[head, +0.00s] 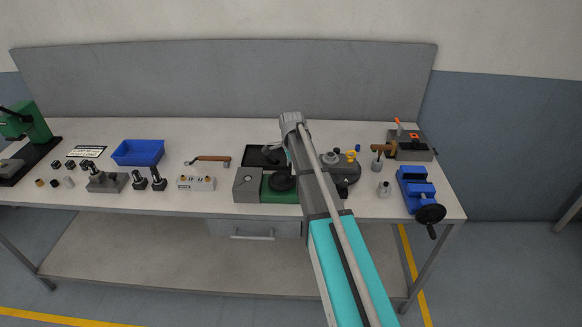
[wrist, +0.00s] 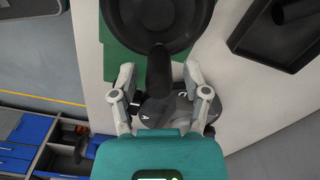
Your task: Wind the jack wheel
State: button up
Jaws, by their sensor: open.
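The jack wheel (head: 282,181) is a black round wheel beside a grey block, over a green plate, left of my arm in the head view. In the wrist view the wheel (wrist: 158,17) fills the top centre, partly cut off by the frame edge. Its dark knob-like handle (wrist: 160,65) points down toward my gripper. My gripper (wrist: 159,77) is open, with one finger on each side of the handle and visible gaps on both sides. In the head view my arm hides the gripper and part of the area around the wheel.
A black tray (head: 262,155) lies behind the wheel. A dark round turntable (head: 345,173) with small parts stands right of my arm and shows beneath my gripper in the wrist view. A blue vise (head: 415,187) stands farther right. A wrench (head: 208,159) lies left.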

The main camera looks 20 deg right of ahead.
jog(key=shift+f+b, duration=0.25)
jog(key=shift+b, duration=0.1)
dwell(0.5)
grip_shut()
